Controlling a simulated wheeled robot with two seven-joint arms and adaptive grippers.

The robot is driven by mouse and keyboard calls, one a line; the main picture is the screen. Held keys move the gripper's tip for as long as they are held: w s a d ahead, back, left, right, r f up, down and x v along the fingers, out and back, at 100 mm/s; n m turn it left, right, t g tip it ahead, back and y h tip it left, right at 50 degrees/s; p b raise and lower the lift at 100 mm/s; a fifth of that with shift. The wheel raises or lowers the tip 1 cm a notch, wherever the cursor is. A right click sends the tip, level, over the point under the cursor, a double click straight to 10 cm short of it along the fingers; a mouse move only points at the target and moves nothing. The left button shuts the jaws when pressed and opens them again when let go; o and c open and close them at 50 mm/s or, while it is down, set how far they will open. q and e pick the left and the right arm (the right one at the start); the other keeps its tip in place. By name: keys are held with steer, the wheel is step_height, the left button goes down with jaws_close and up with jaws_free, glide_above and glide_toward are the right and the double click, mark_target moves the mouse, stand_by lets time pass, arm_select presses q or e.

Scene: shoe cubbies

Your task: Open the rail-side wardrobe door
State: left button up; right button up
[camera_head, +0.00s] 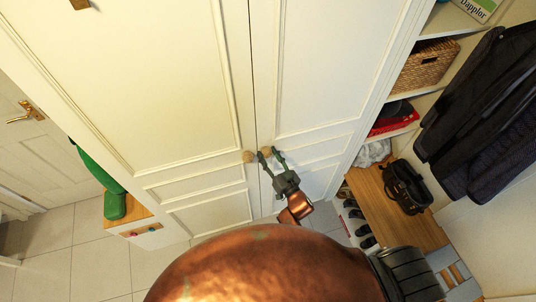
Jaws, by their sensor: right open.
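The white panelled wardrobe has two closed doors that meet at a vertical seam. The right-hand door (322,65) is on the side of the hanging coats; the left-hand door (160,80) is beside it. Each door has a small round wooden knob near the seam: the right door's knob (267,150) and the left door's knob (248,156). My right gripper (271,154) is open, with its fingers on either side of the right door's knob. I cannot tell whether they touch it. My left gripper is not in view.
Right of the wardrobe are dark coats (480,110), a wicker basket (424,66) on a shelf, and a wooden bench (375,190) with a black bag (407,187), shoes below. At left are a green item (115,204) on a small cabinet and a room door (25,140). Tiled floor (100,265) is clear.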

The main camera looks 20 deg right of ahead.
steer(key=shift+w, duration=0.1)
steer(key=shift+c, duration=0.4)
jaws_close()
